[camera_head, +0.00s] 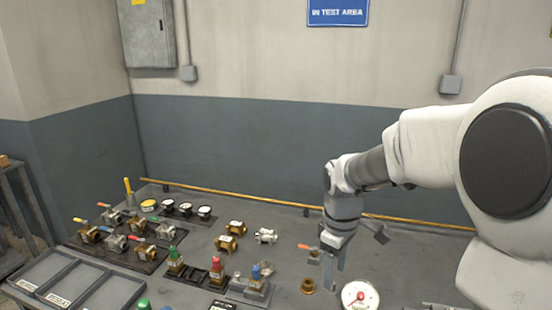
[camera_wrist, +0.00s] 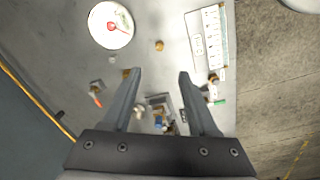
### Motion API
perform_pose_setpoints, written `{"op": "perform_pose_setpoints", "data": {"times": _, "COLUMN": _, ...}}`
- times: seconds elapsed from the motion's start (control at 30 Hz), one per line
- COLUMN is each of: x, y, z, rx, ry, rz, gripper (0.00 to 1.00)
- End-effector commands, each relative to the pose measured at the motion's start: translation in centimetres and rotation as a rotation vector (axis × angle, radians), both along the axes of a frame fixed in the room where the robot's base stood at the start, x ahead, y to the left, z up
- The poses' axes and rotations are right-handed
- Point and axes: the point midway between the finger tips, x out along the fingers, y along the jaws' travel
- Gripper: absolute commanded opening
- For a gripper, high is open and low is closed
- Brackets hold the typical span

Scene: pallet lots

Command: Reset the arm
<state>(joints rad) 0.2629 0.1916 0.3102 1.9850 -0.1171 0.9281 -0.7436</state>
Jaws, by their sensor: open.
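My arm reaches in from the right in the head view, and my gripper (camera_head: 335,278) points down above the right part of the grey table (camera_head: 195,262). In the wrist view my gripper (camera_wrist: 155,74) has its two dark fingers spread apart, with nothing between the tips. A white round gauge with a red mark (camera_head: 360,295) is just right of the fingers; it also shows in the wrist view (camera_wrist: 111,25), beyond the fingertips. A brass ring-shaped part (camera_head: 308,286) lies left of the gripper.
Several valves with coloured handles (camera_head: 115,243), small gauges (camera_head: 186,209) and brass fittings (camera_head: 226,243) stand on the table. Dark trays (camera_head: 72,285) lie at the front left. A yellow rail (camera_head: 230,197) runs along the back, before the wall (camera_head: 250,140).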

Motion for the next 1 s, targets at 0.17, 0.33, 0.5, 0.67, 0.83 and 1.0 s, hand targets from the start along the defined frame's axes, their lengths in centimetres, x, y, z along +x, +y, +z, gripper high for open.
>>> {"op": "perform_pose_setpoints", "data": {"times": 0.17, "x": -3.5, "y": -0.1, "z": 4.1, "rx": -0.023, "ry": -0.097, "rz": -0.161, "gripper": 0.60}}
{"op": "perform_pose_setpoints", "data": {"times": 0.33, "x": -7.1, "y": -0.1, "z": 6.9, "rx": -0.006, "ry": -0.189, "rz": -0.325, "gripper": 0.60}}
{"op": "perform_pose_setpoints", "data": {"times": 0.5, "x": -10.8, "y": -0.1, "z": 8.9, "rx": 0.043, "ry": -0.279, "rz": -0.484, "gripper": 0.60}}
{"op": "perform_pose_setpoints", "data": {"times": 0.67, "x": -14.2, "y": -0.1, "z": 9.9, "rx": 0.117, "ry": -0.355, "rz": -0.629, "gripper": 0.60}}
{"op": "perform_pose_setpoints", "data": {"times": 0.83, "x": -17.0, "y": 0.1, "z": 10.2, "rx": 0.203, "ry": -0.406, "rz": -0.750, "gripper": 0.60}}
{"op": "perform_pose_setpoints", "data": {"times": 1.0, "x": -18.3, "y": 0.1, "z": 10.2, "rx": 0.253, "ry": -0.426, "rz": -0.811, "gripper": 0.60}}
